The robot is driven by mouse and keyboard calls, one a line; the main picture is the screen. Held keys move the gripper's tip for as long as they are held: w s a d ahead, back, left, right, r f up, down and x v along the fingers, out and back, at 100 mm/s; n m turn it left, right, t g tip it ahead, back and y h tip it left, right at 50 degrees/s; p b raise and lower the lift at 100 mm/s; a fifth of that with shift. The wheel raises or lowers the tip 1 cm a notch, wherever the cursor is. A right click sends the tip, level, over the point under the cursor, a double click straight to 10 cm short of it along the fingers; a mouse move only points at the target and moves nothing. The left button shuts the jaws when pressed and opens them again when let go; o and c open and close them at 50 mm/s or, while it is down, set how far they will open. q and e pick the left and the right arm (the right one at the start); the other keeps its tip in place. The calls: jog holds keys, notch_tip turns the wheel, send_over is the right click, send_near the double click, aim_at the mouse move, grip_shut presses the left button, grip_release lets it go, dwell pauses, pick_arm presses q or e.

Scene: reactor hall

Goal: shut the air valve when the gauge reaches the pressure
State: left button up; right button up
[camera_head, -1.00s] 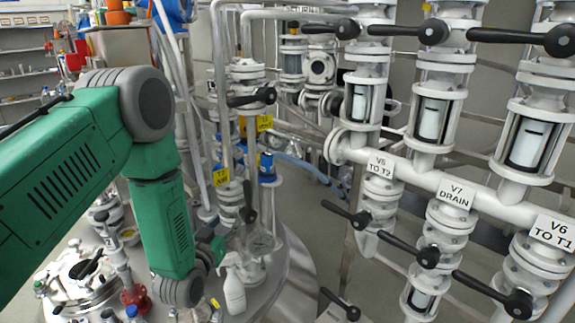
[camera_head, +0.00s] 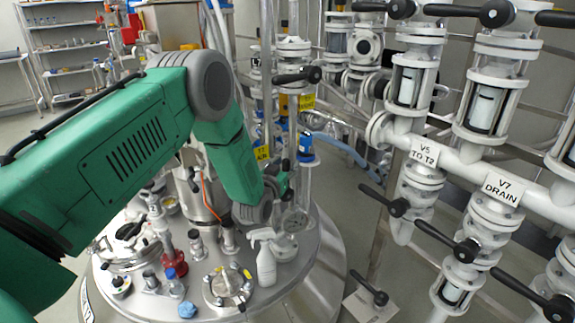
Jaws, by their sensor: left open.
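My green left arm comes in from the left and bends down over the round steel vessel top. My left gripper (camera_head: 283,181) is small in view, partly hidden by my wrist. It is open, close to the upright black valve handle (camera_head: 286,164) on a pipe behind the vessel's spray bottle. I cannot tell whether it touches the handle. My right gripper is out of view.
A white spray bottle (camera_head: 266,262) stands on the vessel top (camera_head: 318,262), in front of the gauge. A flanged port (camera_head: 228,287) and small bottles stand nearby. White pipes with black-handled valves, including V7 DRAIN (camera_head: 502,188), fill the right side.

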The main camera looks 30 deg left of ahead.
pick_arm(q)
jog(key=shift+w+a, duration=0.2)
jog(key=shift+w, duration=0.05)
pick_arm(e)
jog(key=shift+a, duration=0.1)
pick_arm(q)
grip_shut()
